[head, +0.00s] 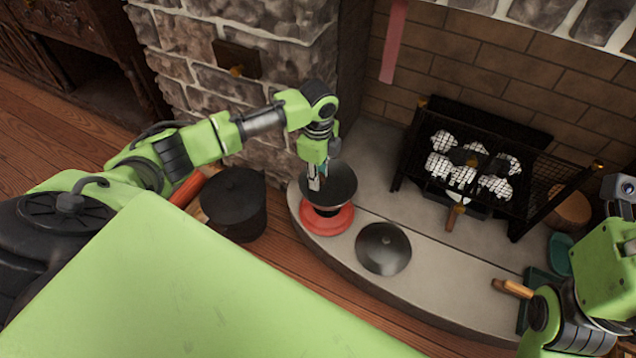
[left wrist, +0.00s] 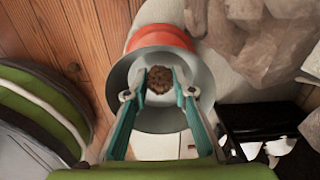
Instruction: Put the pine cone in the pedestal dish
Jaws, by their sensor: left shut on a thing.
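The pine cone (left wrist: 159,79) is small, brown and rough; it shows in the left wrist view between the fingertips of my left gripper (left wrist: 159,84). The gripper is shut on it. The pedestal dish (head: 345,187) is a dark grey bowl on a red round base. In the head view my left gripper (head: 316,183) points down over the left part of the bowl, and the pine cone cannot be made out there. In the left wrist view the dish (left wrist: 125,75) surrounds the cone; whether the cone touches the bowl is unclear. My right arm is at the right edge; its fingers are out of view.
A round dark lid (head: 383,248) lies on the curved stone hearth (head: 440,283) near the dish. A black pot (head: 235,204) stands on the wooden floor to the left. A fireplace grate (head: 470,160) with white-and-black lumps is behind, and a stone pillar (head: 230,90) rises close behind my left arm.

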